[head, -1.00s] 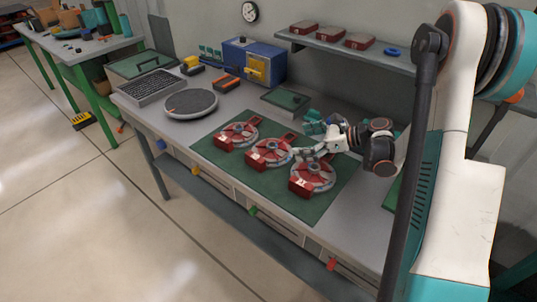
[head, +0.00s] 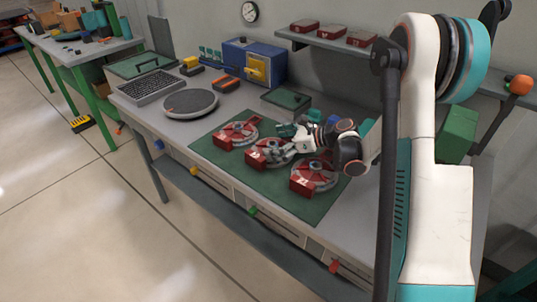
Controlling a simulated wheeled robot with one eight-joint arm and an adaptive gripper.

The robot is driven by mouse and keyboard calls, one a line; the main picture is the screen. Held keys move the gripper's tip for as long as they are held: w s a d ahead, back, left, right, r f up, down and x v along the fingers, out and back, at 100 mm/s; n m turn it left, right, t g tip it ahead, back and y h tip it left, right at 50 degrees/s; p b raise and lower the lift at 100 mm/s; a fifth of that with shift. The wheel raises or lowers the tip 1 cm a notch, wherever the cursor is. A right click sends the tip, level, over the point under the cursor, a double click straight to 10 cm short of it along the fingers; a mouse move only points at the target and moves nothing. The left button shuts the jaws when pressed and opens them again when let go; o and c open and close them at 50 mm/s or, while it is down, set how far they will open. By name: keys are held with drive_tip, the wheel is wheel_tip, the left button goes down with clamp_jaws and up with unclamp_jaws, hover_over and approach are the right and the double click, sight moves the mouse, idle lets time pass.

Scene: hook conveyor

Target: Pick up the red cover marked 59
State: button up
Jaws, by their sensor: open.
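Three red covers lie on grey round parts on the green mat (head: 258,185): a left cover (head: 238,133), a middle cover (head: 261,157) and a right cover (head: 303,183). Each has a small pale marking on its front block, too small to read for certain, so I cannot tell which one is 59.
Three red boxes (head: 333,32) stand on the wall shelf above. A dark round plate (head: 190,103), a black grid tray (head: 152,89), a blue box (head: 254,62) and a green-lidded case (head: 286,101) stand behind and left. The bench front edge is clear.

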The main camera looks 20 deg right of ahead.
drive_tip(key=c, duration=1.6)
drive_tip(key=shift+r, duration=0.15)
